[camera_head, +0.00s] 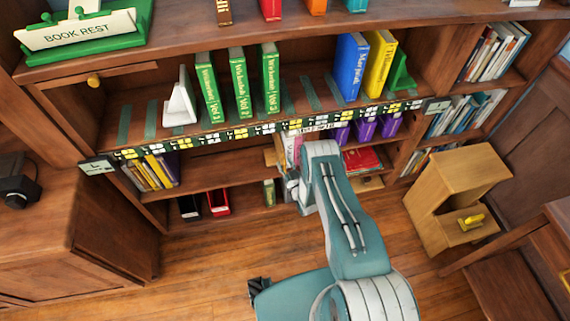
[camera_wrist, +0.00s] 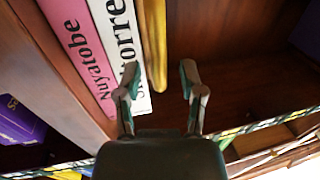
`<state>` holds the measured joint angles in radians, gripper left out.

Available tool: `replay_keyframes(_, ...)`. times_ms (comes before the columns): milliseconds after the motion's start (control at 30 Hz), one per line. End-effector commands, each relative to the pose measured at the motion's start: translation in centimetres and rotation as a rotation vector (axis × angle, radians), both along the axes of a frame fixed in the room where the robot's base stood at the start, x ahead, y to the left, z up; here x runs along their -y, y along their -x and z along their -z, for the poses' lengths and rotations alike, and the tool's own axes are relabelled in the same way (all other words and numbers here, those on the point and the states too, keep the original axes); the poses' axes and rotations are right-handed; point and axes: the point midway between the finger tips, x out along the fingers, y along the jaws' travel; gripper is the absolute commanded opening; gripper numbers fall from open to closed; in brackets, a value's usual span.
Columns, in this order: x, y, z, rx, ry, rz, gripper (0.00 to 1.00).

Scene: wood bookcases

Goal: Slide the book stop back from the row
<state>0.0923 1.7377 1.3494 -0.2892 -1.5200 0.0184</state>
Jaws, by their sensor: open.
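In the wrist view, a pink book (camera_wrist: 78,50) and a white book (camera_wrist: 120,45) stand side by side in a lower shelf bay. A narrow gold upright piece (camera_wrist: 154,45) is against the white book's right side; I cannot tell whether it is the book stop. My gripper (camera_wrist: 159,72) is open, fingertips apart, in front of the white book and the gold piece, with no visible grip. In the head view my arm hides most of that bay. A white wedge-shaped stop (camera_head: 181,103) and a green stop (camera_head: 401,75) stand on the shelf above.
Green books (camera_head: 238,85), a blue book (camera_head: 350,68) and a yellow book (camera_head: 379,65) stand on the upper shelf. A label strip (camera_head: 240,133) runs along its edge. Purple books (camera_head: 365,128) are right of my arm. Bare shelf lies right of the gold piece.

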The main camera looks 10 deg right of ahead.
Motion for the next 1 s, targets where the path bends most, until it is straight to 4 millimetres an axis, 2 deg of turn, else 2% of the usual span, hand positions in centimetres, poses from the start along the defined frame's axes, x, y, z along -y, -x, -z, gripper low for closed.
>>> replay_keyframes(233,0.0,-0.1,0.0,-0.001,-0.001,0.000,0.51)
replay_keyframes(267,0.0,-0.1,0.0,-0.001,-0.001,0.000,0.42)
replay_keyframes(300,0.0,-0.1,0.0,-0.001,-0.001,0.000,0.24)
replay_keyframes(367,0.0,-0.1,0.0,-0.001,-0.001,0.000,0.00)
replay_keyframes(633,-0.1,-0.1,-0.1,0.001,0.000,0.000,0.00)
replay_keyframes(767,-0.8,-0.1,-0.1,0.003,-0.001,-0.003,0.00)
replay_keyframes(867,-2.0,-0.2,-0.1,0.003,-0.001,-0.005,0.00)
replay_keyframes(1000,-4.8,-0.2,-0.2,0.005,0.000,-0.008,0.00)
